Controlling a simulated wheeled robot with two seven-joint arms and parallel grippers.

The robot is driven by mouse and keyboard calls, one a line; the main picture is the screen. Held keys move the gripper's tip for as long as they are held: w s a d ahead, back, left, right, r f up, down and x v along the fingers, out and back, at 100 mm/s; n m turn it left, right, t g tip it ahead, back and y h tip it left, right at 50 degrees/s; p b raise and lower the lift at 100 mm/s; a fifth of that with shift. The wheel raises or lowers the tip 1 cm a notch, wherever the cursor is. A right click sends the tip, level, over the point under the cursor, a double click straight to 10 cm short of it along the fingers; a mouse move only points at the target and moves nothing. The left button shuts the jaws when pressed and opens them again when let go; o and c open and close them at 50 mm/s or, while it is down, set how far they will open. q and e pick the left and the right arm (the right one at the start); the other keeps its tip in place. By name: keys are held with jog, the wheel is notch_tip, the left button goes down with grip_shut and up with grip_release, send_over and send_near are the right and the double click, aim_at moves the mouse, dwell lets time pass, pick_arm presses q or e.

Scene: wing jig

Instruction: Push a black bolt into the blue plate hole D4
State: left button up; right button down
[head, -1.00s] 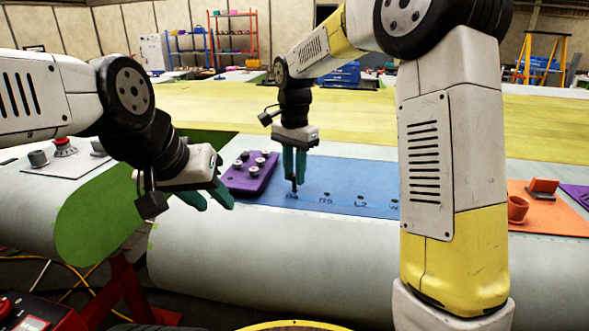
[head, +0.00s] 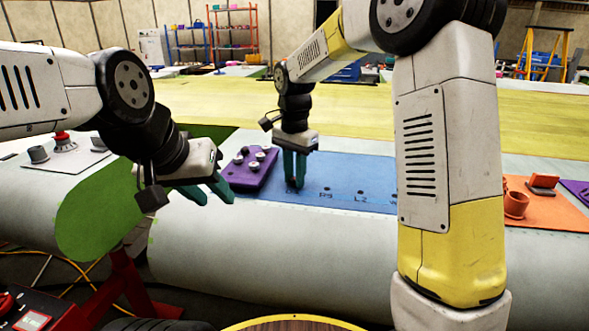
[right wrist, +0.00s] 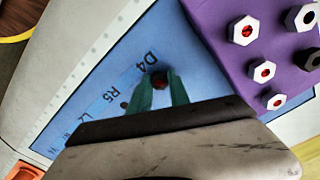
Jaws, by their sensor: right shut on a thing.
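My right gripper (head: 294,186) points straight down with its fingertips low at the left part of the blue plate (head: 345,178). In the right wrist view, my right gripper (right wrist: 160,88) is shut on a black bolt (right wrist: 160,79) with a dark reddish centre. The bolt is right beside the D4 label (right wrist: 145,62); its lower end and the hole under it are hidden. The bolt cannot be made out in the head view.
A purple block (head: 249,170) with several bolts stands just left of the right gripper; silver and black heads show (right wrist: 242,30). Holes R5 (head: 327,189) and L2 (head: 361,191) lie to the right. An orange mat with a cup (head: 515,204) is further right.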

jog(key=c, duration=1.1)
grip_release()
jog(key=shift+c, duration=0.2)
jog(key=shift+r, duration=3.9)
jog(key=shift+r, duration=0.15)
notch_tip(320, 180, up, 7)
